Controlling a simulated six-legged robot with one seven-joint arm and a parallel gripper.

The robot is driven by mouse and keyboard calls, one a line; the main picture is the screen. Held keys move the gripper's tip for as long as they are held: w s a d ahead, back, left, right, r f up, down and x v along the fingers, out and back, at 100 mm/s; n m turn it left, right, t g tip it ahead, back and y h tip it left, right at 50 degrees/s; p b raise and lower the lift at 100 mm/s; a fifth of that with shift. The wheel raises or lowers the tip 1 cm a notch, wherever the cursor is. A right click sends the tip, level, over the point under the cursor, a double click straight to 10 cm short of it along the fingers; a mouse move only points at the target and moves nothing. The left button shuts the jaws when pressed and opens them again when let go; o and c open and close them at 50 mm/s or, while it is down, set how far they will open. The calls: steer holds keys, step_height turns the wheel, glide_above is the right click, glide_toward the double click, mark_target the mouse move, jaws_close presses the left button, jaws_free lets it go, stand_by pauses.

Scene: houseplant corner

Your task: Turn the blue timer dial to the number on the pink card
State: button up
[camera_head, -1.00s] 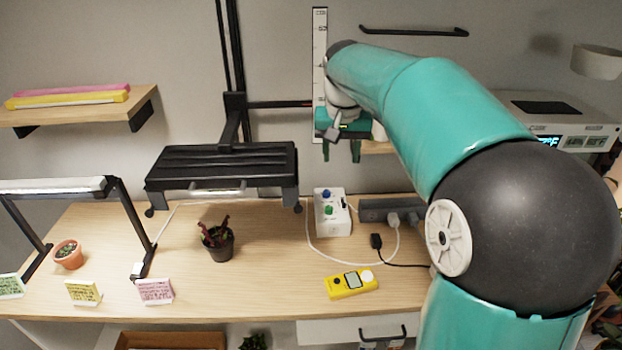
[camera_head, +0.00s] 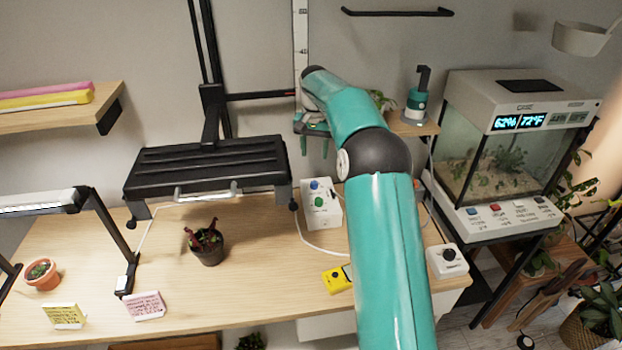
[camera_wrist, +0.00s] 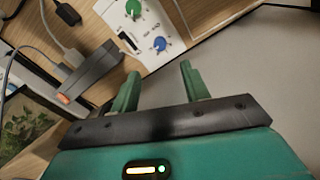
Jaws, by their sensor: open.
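The white timer box (camera_head: 333,212) stands on the wooden desk with a blue dial (camera_head: 314,185) above a green dial (camera_head: 319,201). In the wrist view the blue dial (camera_wrist: 160,44) lies just beyond the fingertips, with the green dial (camera_wrist: 132,8) farther off. My gripper (camera_head: 315,147) is above and behind the box in the head view. In the wrist view my gripper (camera_wrist: 159,72) is open and empty, its two green fingers apart. The pink card (camera_head: 145,305) stands at the desk's front left; its writing is too small to read.
A black lamp or shelf unit (camera_head: 208,165) hangs left of my arm. A dark potted plant (camera_head: 207,243) and a yellow meter (camera_head: 336,280) stand on the desk. A grey power strip (camera_wrist: 92,72) lies beside the box. A terrarium (camera_head: 500,160) stands right.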

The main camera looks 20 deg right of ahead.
mark_target(314, 182)
step_height(314, 182, down, 12)
steer(key=shift+r, duration=0.2)
steer(key=c, duration=1)
steer(key=shift+n, duration=0.3)
steer(key=n, duration=0.4)
steer(key=shift+r+n, duration=0.1)
steer(key=shift+n, duration=1.9)
steer(key=o, duration=1)
